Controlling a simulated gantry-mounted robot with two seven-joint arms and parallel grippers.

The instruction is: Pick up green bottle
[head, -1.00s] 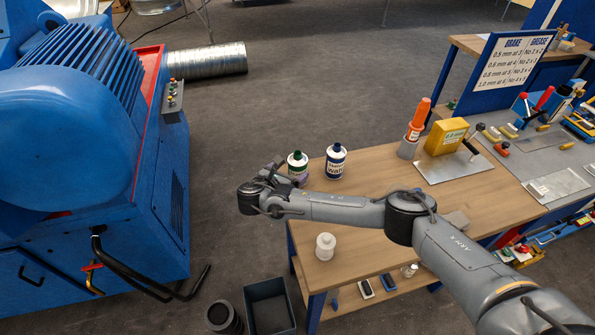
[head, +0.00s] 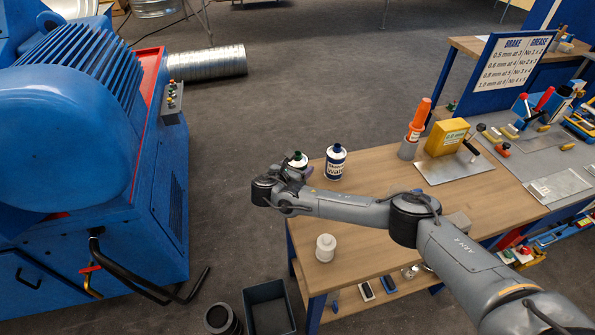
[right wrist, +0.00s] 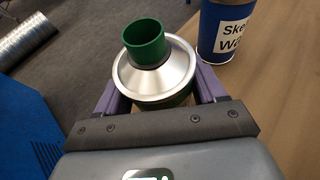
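The green bottle (head: 299,158) stands upright near the table's far left edge in the head view, its lower part hidden behind my right gripper (head: 296,173). In the right wrist view the bottle (right wrist: 150,70) shows a green neck and a silver shoulder. My right gripper's purple fingers lie on either side of it, just below the shoulder. The fingers look open around the bottle; contact is hard to tell because the shoulder covers the gap. My left gripper is not in view.
A blue-and-white bottle (head: 336,162) stands close to the right of the green bottle. A white bottle (head: 325,247) stands nearer on the wooden table (head: 375,160). An orange-topped tube (head: 416,128) and a yellow box (head: 447,137) are further right. A blue machine (head: 100,160) stands left.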

